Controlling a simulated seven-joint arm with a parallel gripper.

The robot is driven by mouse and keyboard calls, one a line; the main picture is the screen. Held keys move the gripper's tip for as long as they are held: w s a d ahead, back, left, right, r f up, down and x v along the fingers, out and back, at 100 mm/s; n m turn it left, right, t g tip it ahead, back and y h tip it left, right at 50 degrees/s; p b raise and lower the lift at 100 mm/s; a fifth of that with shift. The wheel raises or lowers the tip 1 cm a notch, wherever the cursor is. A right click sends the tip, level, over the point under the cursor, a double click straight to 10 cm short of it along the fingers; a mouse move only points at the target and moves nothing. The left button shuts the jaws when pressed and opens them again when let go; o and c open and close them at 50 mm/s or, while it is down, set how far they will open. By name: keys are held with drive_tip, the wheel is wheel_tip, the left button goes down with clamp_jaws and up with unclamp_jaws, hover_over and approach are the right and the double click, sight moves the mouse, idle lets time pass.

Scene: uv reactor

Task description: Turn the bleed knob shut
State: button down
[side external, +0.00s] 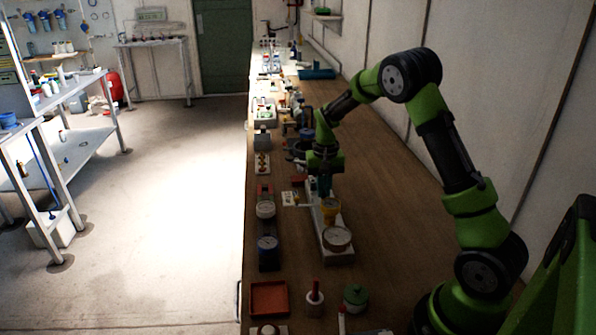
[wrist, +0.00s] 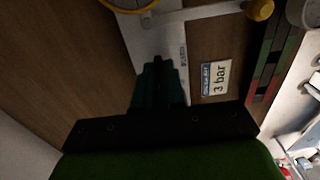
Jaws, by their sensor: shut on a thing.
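My gripper (side external: 321,188) points down over a pale base plate (side external: 322,228) on the wooden bench. In the wrist view its dark teal fingers (wrist: 160,85) are close together over the white plate (wrist: 160,45). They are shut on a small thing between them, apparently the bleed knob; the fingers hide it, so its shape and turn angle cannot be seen. A yellow wheel (side external: 330,206) and a round gauge (side external: 337,238) sit on the same plate, nearer the camera than the fingers. The yellow wheel also shows at the top of the wrist view (wrist: 128,8).
A "3 bar" label (wrist: 215,78) lies right of the fingers in the wrist view, below a yellow knob (wrist: 260,10). Another unit with gauges (side external: 268,243) stands to the left. A red tray (side external: 269,298) is in front. Bare bench lies to the right.

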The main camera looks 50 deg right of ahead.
sight(324, 192)
drive_tip(key=c, duration=1.2)
unclamp_jaws()
wheel_tip(324, 192, up, 17)
drive_tip(key=s+a+n+t, duration=0.1)
drive_tip(key=s+a+t, duration=0.1)
drive_tip(key=s+a, duration=0.4)
drive_tip(key=s+a+r+n+t+y, duration=0.1)
drive_tip(key=s+a+n+t, duration=0.1)
drive_tip(key=s+a, duration=0.4)
drive_tip(key=s+a+r+n+t+y, duration=0.1)
drive_tip(key=s+a+n+t, duration=0.1)
drive_tip(key=s+a, duration=0.4)
drive_tip(key=shift+s+a+t, duration=0.2)
drive_tip(key=shift+a+t, duration=0.1)
drive_tip(key=shift+a, duration=0.45)
drive_tip(key=shift+s+a+t, duration=0.2)
drive_tip(key=shift+a+t, duration=0.1)
drive_tip(key=shift+a, duration=0.45)
